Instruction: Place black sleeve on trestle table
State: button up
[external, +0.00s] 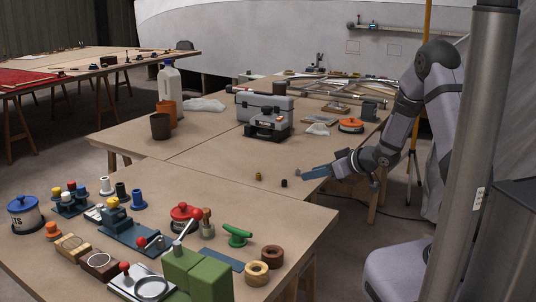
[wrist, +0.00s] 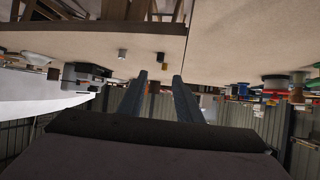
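The black sleeve (external: 284,183) is a small dark cylinder standing on the trestle table (external: 215,205), near its right edge. In the wrist view, which looks upside down, the sleeve (wrist: 160,57) appears beyond the gap between the fingers. My gripper (external: 304,174) is at the table's right edge, low and pointing left, to the right of the sleeve and apart from it. Its two blue fingers (wrist: 160,77) are spread with nothing between them.
A brass sleeve (external: 258,176) stands left of the black one. A small grey cylinder (external: 298,172) sits close to my fingertips; it also shows in the wrist view (wrist: 123,54). Toolboxes (external: 264,108) stand farther back. A green-handled tool (external: 237,234) and wooden rings (external: 271,257) lie in front.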

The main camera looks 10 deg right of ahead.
jog(key=shift+d, duration=0.1)
jog(key=s+d+f+m+g+h, duration=0.2)
jog(key=s+d+m+g+h, duration=0.15)
jog(key=s+d+h, duration=0.55)
jog(key=s+d+m+g+y, duration=0.1)
jog(key=s+g, duration=0.5)
jog(key=s, duration=1.4)
jog(key=shift+f+m+g+y, duration=0.35)
jog(key=shift+m+y, duration=0.35)
jog(key=shift+m, duration=0.35)
notch_tip(320, 180, up, 9)
jog(key=p, duration=0.9)
jog(key=shift+r, duration=0.2)
